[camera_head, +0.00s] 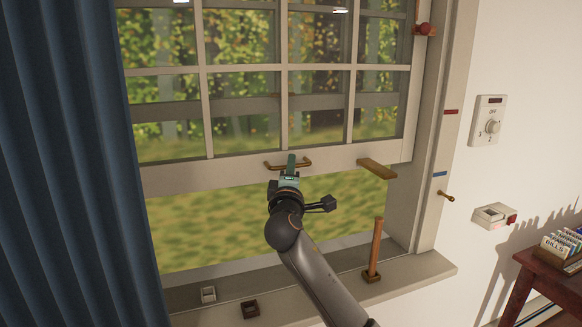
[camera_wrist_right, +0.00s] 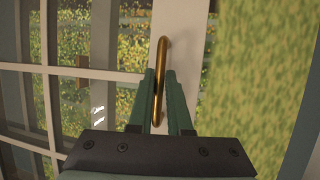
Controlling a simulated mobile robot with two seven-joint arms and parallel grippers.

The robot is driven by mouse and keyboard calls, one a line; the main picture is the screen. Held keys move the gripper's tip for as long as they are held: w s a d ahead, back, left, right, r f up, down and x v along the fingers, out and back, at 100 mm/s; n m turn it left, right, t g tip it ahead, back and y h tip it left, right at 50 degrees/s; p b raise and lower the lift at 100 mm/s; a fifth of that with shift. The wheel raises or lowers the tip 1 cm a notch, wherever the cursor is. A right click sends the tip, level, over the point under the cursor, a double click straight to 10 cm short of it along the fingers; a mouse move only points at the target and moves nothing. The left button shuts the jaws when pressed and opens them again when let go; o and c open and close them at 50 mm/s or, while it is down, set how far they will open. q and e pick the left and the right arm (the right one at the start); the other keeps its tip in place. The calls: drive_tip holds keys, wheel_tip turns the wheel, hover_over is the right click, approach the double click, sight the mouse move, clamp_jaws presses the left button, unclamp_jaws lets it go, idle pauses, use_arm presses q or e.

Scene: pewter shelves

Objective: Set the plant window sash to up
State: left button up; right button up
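The window sash (camera_head: 180,177) is a pale frame with several panes. It stands raised, with an open gap below its bottom rail showing grass. A brass bar handle (camera_head: 273,166) is fixed to that rail. My right gripper (camera_head: 291,163) is at the handle. In the right wrist view the brass handle (camera_wrist_right: 163,55) runs between the green fingers of the right gripper (camera_wrist_right: 160,80), which look closed around it. The far ends of the handle show beyond the fingers. My left gripper is in neither view.
A wooden peg (camera_head: 376,245) stands on the sill (camera_head: 420,270), beside two small blocks. A wooden piece (camera_head: 376,169) juts from the sash rail. A red mark (camera_head: 451,112) and a blue mark (camera_head: 440,174) are on the right frame. A blue curtain (camera_head: 70,170) hangs left.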

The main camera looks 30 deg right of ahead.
drive_tip(key=o, duration=0.4)
drive_tip(key=shift+f, duration=0.1)
drive_tip(key=b+v, duration=0.1)
drive_tip(key=v, duration=1.1)
drive_tip(key=shift+s+a+b, duration=0.15)
drive_tip(key=shift+a+b, duration=0.05)
drive_tip(key=shift+b, duration=0.1)
